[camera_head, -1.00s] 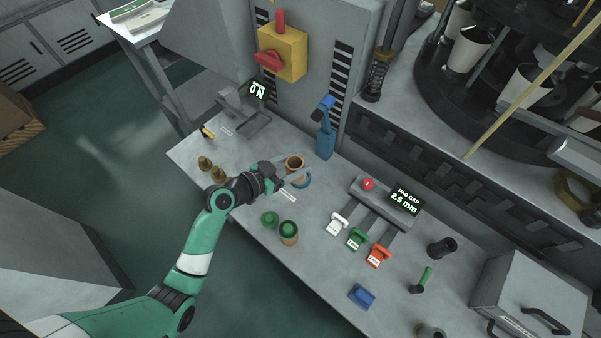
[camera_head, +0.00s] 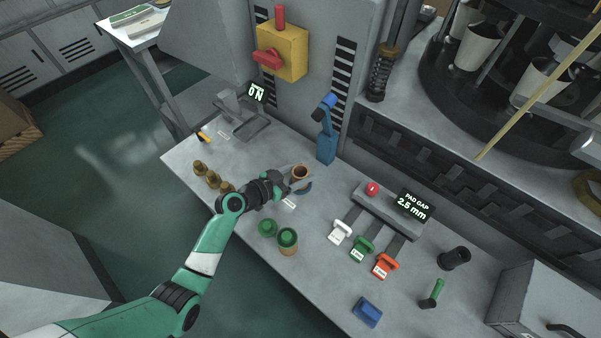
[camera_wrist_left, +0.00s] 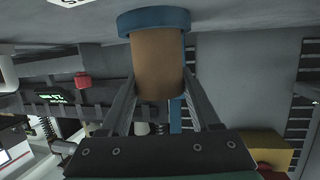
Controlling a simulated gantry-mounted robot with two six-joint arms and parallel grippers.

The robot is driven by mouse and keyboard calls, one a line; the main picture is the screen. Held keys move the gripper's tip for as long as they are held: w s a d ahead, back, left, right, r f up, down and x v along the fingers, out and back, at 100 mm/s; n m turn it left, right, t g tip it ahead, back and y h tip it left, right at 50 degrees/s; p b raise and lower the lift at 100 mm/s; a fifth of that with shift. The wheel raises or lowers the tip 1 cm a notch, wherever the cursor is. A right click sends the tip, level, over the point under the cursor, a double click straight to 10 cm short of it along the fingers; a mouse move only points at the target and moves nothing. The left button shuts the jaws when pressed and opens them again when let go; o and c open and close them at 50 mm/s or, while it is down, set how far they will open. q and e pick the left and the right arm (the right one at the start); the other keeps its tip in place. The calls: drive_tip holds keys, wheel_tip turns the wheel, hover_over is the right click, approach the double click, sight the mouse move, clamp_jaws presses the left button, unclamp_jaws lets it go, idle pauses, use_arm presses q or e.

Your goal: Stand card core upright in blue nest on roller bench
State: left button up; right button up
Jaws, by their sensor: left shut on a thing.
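The card core (camera_head: 301,172) is a brown open tube standing upright near the middle of the bench (camera_head: 325,290). My left gripper (camera_head: 293,183) is shut on it from the side. The blue nest (camera_head: 305,188) is a ring at the core's foot, partly hidden by the gripper. In the left wrist view, which is upside down, the core (camera_wrist_left: 157,65) is between my two fingers and its lower end meets the blue nest (camera_wrist_left: 154,20). I cannot tell how deep it sits. My right gripper is not in view.
Green-topped pieces (camera_head: 287,238) stand in front of the gripper, and brass pieces (camera_head: 213,179) to its left. A blue post (camera_head: 326,145) rises close behind the nest. White, green and orange tabs (camera_head: 361,249) and a red button (camera_head: 372,189) lie to the right.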

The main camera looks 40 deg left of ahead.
use_arm(q)
drive_tip(key=o, duration=1.3)
drive_tip(key=shift+f, duration=0.1)
drive_tip(key=shift+o, duration=0.2)
drive_tip(key=shift+r+p, duration=0.35)
drive_tip(key=shift+p, duration=0.1)
drive_tip(key=p+v, duration=0.3)
drive_tip(key=v, duration=0.9)
drive_tip(key=shift+f, duration=0.15)
